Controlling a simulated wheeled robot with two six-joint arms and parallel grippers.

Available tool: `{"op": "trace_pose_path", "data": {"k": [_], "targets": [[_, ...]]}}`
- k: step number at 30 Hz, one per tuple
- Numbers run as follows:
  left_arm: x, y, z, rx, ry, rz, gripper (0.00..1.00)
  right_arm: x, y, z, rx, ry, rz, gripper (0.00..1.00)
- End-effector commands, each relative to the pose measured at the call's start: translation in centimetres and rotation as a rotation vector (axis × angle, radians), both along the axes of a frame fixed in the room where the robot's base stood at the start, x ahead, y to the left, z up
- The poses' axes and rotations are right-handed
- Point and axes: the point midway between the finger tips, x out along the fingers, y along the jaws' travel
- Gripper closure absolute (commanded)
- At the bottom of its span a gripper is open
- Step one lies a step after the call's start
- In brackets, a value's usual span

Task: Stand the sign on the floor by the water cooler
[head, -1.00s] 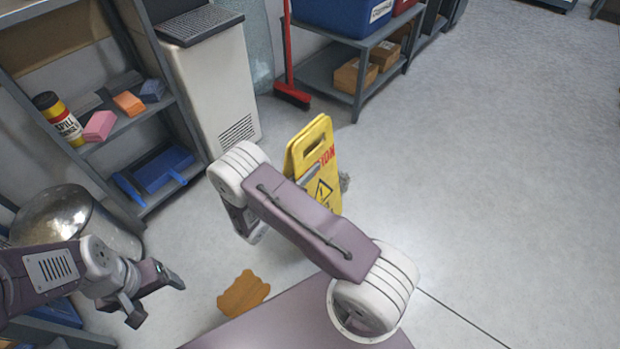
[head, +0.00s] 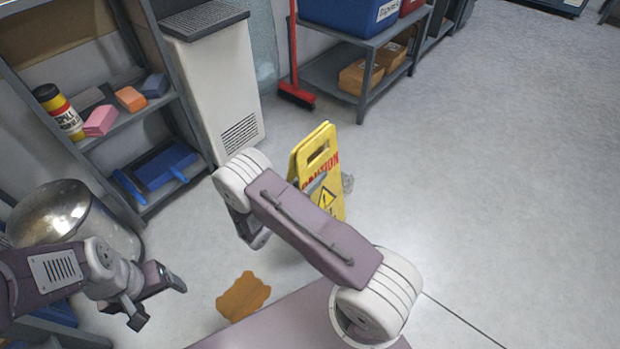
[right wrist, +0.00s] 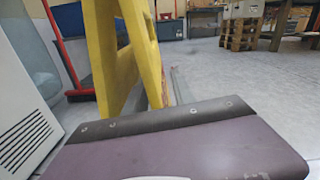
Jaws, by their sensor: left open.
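The yellow caution sign (head: 318,158) stands upright on or just above the floor, to the right of and nearer than the water cooler (head: 212,85); its lower part is hidden behind my right arm. In the right wrist view the sign (right wrist: 105,55) shows two panels spread apart towards the bottom, close beyond my gripper body. A grey finger of my right gripper (head: 314,184) shows against the sign; whether the jaws hold it cannot be seen. The cooler's vented side (right wrist: 22,110) is at the left there. My left gripper (head: 160,304) is open and empty at lower left.
A shelf (head: 135,125) with a canister, sponges and a blue dustpan stands left of the cooler. A red broom (head: 297,94) and a grey rack (head: 335,72) with bins and boxes are behind the sign. A brown mat (head: 243,296) lies on the floor. The right floor is clear.

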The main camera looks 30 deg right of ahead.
Motion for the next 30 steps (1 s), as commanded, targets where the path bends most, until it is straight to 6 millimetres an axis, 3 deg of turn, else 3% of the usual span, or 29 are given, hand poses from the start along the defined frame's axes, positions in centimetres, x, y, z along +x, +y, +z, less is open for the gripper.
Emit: {"op": "trace_pose_path", "data": {"k": [5, 12, 18, 26, 30], "targets": [[0.0, 0.0, 1.7, 0.000, 0.000, 0.000, 0.22, -0.7, 2.1, 0.7, -0.001, 0.001, 0.006, 0.69], [0.0, 0.0, 4.2, 0.000, 0.000, 0.000, 0.22, -2.9, 7.2, 0.7, -0.001, 0.001, 0.006, 0.69], [0.0, 0.0, 5.2, 0.000, 0.000, 0.000, 0.22, -4.2, 10.2, 0.4, -0.001, 0.000, 0.003, 0.69], [0.0, 0.0, 5.3, 0.000, 0.000, 0.000, 0.22, -4.6, 11.1, 0.1, 0.001, 0.000, -0.001, 0.69], [0.0, 0.0, 5.3, 0.000, 0.000, 0.000, 0.22, -5.8, 9.2, 1.1, 0.114, -0.014, -0.136, 0.69]]}}
